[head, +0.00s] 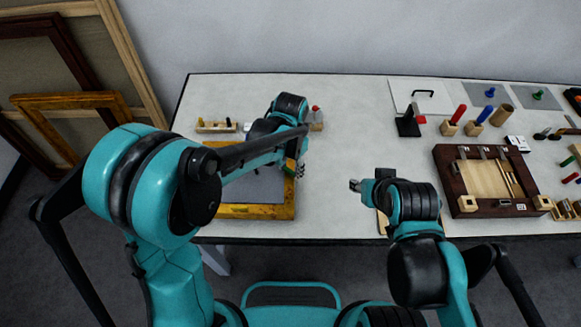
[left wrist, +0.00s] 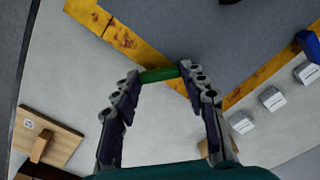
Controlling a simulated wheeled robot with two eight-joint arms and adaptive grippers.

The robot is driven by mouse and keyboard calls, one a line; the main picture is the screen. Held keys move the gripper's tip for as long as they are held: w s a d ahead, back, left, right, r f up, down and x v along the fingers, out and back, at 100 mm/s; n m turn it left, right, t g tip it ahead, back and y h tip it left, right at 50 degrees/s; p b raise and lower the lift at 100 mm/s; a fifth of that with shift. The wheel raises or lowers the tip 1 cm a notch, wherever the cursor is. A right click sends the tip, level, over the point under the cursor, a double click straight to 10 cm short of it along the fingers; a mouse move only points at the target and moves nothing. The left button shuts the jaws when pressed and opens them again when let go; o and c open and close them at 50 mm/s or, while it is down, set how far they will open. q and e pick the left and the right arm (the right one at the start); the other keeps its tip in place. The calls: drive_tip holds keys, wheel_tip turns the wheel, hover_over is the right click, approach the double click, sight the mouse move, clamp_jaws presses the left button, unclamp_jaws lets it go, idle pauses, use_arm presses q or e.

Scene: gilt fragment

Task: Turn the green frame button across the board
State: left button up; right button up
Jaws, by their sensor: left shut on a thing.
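The gilt frame (head: 262,211) lies flat on the table's left part, with a grey board (head: 252,187) inside it. The green frame button (left wrist: 158,75) lies between the fingertips of my left gripper (left wrist: 162,72), at a corner of the gilt frame (left wrist: 120,38). My left arm hides part of the frame and board. A blue button (left wrist: 308,42) sits at the right edge of the wrist view. My right gripper (head: 356,185) is over the table, away from the frame; its opening is unclear.
Several pale blocks (left wrist: 271,97) lie beside the frame in the wrist view. A wooden rack (head: 216,127) stands behind the frame. A dark wooden tray (head: 468,206) and several coloured-handled tools stand at right. The table between frame and tray is mostly clear.

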sight(291, 171)
use_arm(q)
drive_tip(key=n, duration=0.3)
drive_tip(key=shift+n, duration=2.3)
drive_tip(key=o, duration=1.2)
drive_tip(key=shift+c, duration=0.2)
wheel_tip(291, 171, up, 12)
